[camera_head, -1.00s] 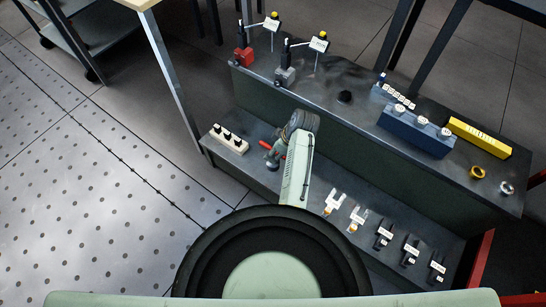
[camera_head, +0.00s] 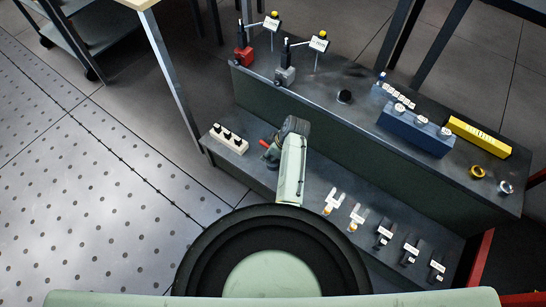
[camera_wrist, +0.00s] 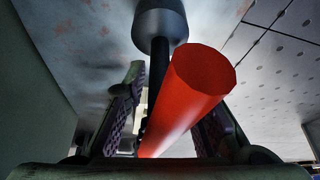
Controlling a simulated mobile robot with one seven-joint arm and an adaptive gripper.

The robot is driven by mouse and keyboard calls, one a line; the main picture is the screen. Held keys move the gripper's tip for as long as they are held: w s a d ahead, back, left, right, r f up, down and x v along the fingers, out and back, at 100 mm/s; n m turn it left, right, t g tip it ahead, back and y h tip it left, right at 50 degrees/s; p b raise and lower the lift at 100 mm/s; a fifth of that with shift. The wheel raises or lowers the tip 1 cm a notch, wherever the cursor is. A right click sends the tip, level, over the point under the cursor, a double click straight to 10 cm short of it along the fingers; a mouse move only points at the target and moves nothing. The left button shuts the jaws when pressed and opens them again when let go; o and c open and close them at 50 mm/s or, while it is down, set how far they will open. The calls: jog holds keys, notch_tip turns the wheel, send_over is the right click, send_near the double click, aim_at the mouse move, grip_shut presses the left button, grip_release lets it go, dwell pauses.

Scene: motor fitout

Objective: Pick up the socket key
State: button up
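The socket key appears in the wrist view as a red round handle (camera_wrist: 190,100) with a black shaft (camera_wrist: 157,90) and a grey cylindrical head behind it. A small red part (camera_head: 264,143) also shows at the left of my wrist in the head view. My gripper (camera_wrist: 165,130) has its two purple-padded fingers apart, one on each side of the handle and shaft. A gap shows beside the left finger; the right finger is partly hidden by the red handle. In the head view my arm covers most of the gripper (camera_head: 268,156), low over the bench's lower shelf.
A white block with black pegs (camera_head: 229,139) stands left of my gripper. Several labelled small parts (camera_head: 384,236) lie to the right on the lower shelf (camera_head: 330,175). The upper ledge (camera_head: 300,97) carries a blue box (camera_head: 408,133), a yellow bar (camera_head: 480,136) and a black knob (camera_head: 344,96).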

grip_shut()
jog(key=shift+r, duration=0.1)
dwell(0.6)
